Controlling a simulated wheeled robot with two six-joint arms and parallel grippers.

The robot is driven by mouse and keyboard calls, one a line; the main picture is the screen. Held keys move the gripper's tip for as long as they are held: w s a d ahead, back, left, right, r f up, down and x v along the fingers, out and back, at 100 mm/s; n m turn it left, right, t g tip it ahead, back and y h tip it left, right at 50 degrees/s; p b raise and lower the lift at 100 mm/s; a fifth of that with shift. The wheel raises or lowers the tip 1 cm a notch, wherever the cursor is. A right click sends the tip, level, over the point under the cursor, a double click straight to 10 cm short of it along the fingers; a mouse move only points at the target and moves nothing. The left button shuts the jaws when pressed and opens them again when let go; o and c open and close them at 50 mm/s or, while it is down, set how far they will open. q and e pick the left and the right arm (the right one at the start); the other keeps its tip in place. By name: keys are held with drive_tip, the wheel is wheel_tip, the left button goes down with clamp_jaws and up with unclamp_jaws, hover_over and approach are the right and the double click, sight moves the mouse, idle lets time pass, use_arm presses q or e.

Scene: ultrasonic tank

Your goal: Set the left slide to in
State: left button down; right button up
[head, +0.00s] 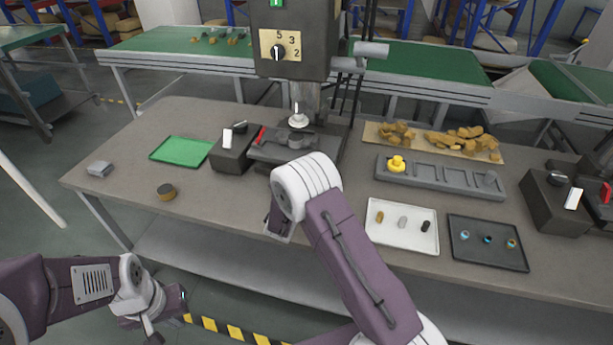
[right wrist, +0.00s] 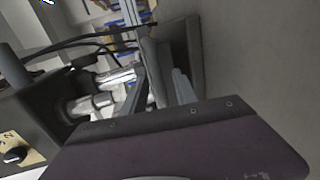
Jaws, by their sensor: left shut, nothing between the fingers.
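The left slide is most likely the dark flat piece with a red handle (head: 261,135), between the black box (head: 231,153) and the machine's base in the head view. I cannot tell how far in it is. My left gripper (head: 152,334) is low at the left, in front of the table and well away from the slide. It is shut and empty. My right gripper (head: 280,224) is at the table's front edge, in front of the machine. My own arm hides part of it, and its fingers do not show clearly.
The machine's head (head: 295,40) with a dial stands over the base. A white tray (head: 402,247), a dark tray (head: 488,263) and a grey rack (head: 440,181) stand at right.

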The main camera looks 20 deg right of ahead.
drive_tip(key=b+v, duration=0.1)
drive_tip(key=v, duration=0.8)
drive_tip(key=shift+c, duration=0.3)
